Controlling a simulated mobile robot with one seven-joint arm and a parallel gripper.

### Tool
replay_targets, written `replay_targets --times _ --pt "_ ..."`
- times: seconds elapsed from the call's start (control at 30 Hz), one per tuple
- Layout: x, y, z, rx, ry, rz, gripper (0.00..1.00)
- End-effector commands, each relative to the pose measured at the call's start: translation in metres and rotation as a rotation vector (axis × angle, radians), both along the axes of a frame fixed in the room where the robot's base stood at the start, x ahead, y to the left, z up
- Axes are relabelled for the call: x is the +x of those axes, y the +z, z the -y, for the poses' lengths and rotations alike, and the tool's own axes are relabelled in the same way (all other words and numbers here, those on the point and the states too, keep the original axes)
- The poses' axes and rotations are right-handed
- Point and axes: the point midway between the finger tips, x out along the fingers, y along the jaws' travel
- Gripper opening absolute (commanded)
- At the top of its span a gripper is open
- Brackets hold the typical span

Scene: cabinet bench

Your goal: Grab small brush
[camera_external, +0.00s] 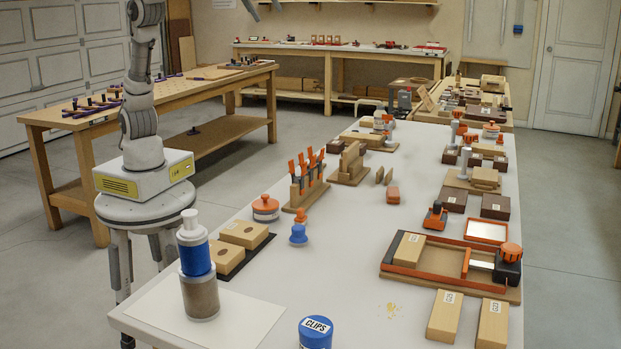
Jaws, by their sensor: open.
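I cannot make out a small brush for certain. Several slim orange-handled tools (309,168) stand upright in a wooden rack (299,200) at the middle left of the white table; their lower ends are hidden, so I cannot tell whether one is a brush. My gripper (264,8) seems to show only as two grey fingertips at the top edge, apart and with nothing between them. It is high above and well away from the table things. The rest of it is out of frame.
Bare tabletop lies around the middle. A wooden bench (160,106) stands behind my base.

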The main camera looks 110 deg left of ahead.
Motion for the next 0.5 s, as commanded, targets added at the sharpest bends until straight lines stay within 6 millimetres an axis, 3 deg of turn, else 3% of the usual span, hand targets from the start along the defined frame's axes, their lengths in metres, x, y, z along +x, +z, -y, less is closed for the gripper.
replay_targets --times 0.03,0.2,0.5 --pt "0.014 -0.003 0.014 0.067 -0.05 -0.049 0.59" --pt "0.038 -0.007 0.052 0.26 -0.182 -0.195 0.59" --pt "0.054 -0.014 0.105 0.469 -0.306 -0.357 0.59"
